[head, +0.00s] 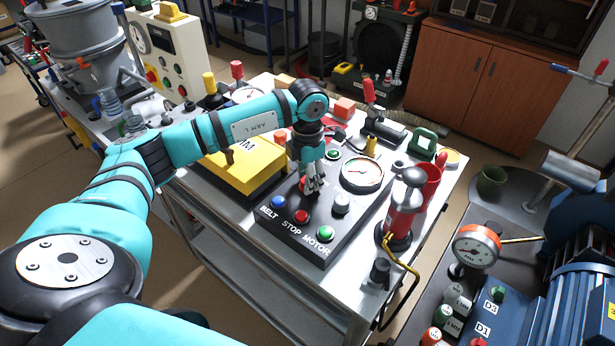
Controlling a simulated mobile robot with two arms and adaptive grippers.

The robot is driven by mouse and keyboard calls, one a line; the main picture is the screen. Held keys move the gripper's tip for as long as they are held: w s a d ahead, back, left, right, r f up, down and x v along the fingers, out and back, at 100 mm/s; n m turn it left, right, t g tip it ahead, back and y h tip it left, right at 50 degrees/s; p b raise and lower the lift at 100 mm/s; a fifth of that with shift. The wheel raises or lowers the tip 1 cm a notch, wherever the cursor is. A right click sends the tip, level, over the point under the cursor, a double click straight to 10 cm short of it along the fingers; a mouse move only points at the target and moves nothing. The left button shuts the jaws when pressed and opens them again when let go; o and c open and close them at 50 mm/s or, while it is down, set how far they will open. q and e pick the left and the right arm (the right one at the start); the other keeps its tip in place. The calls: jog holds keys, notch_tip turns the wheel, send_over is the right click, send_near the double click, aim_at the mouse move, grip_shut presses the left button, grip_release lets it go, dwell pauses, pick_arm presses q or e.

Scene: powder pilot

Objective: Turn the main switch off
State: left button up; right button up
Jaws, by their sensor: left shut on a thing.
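My left gripper (313,188) reaches down over the black control panel (283,232) on the metal cart. Its fingers are shut on a red knob (303,184), which they mostly hide. The panel's front row has a blue button (278,202), a red button (302,216) and a green button (326,233), above the words BELT, STOP and MOTOR. A yellow box (258,165) with a dark lever (229,156) stands left of the panel. Its lettering is partly hidden by my left arm, so I cannot read it fully. My right gripper is not in view.
A round gauge (362,173) and a grey knob (341,203) sit on the panel. A red cylinder with a black top (402,212) stands to its right. A red-handled clamp (369,92) is behind. Another gauge (476,246) and blue machinery fill the lower right.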

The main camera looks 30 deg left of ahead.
pick_arm(q)
jog(key=shift+r, duration=0.1)
jog(key=o, duration=0.9)
jog(key=shift+o, duration=1.2)
jog(key=shift+w, duration=0.15)
jog(key=shift+r, duration=0.1)
notch_tip(320, 180, up, 12)
jog(key=shift+a+f, duration=0.15)
jog(key=shift+f, duration=0.1)
